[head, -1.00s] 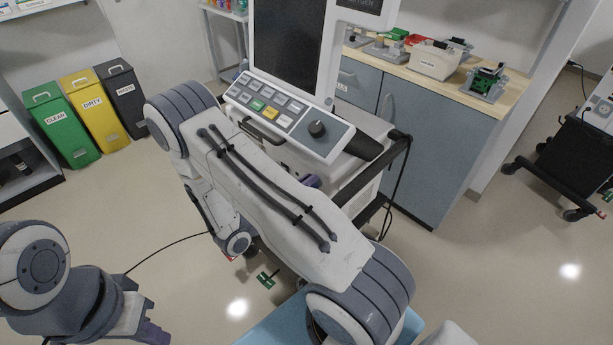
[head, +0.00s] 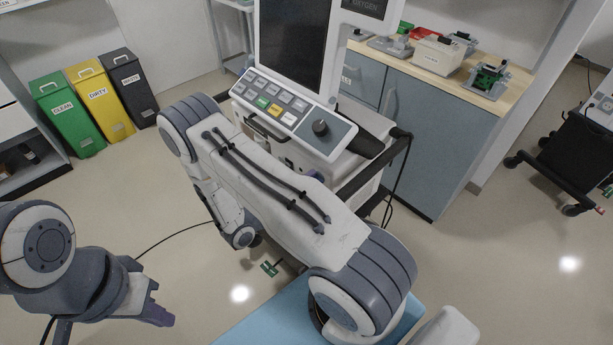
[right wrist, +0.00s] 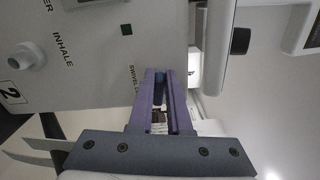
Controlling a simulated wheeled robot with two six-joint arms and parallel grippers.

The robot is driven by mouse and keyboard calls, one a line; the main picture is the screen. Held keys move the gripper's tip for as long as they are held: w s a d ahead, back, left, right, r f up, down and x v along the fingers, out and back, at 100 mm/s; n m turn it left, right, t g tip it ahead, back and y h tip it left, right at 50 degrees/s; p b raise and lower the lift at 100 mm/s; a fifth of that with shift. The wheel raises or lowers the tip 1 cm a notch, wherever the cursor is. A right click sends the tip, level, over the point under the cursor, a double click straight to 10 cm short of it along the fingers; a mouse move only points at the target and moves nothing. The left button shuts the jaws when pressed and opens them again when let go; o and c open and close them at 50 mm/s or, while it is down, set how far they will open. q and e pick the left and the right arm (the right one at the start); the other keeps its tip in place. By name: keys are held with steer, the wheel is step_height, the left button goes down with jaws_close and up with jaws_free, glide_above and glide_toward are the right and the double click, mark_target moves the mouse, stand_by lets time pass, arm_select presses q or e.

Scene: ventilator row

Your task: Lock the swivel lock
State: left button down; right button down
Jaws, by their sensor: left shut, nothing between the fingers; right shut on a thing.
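The ventilator (head: 300,135) stands in the middle of the head view, with a dark screen above a keypad and a black knob. In the right wrist view its pale side panel (right wrist: 95,75) carries the words INHALE and SWIVEL, the latter partly covered. My right gripper (right wrist: 160,75) has its purple fingers at that panel, beside the SWIVEL label, shut on what appears to be the swivel lock. The lock is mostly hidden between the fingers, so its angle cannot be told. My right arm hides this spot in the head view. My left gripper (head: 160,316) is shut and empty at the lower left, far from the ventilator.
Green, yellow and dark bins (head: 98,95) stand at the left wall. A wooden-topped counter (head: 470,90) with several devices is behind the ventilator. A dark cart (head: 570,150) stands at right. A cable crosses the floor, which is otherwise mostly open at left.

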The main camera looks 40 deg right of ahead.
steer(key=shift+f+n, duration=0.15)
steer(key=shift+n, duration=0.95)
steer(key=c, duration=0.9)
jaws_free()
steer(key=shift+o, duration=0.2)
steer(key=s+a+b, duration=0.1)
steer(key=a+b, duration=0.1)
steer(key=a, duration=0.8)
steer(key=shift+a, duration=0.25)
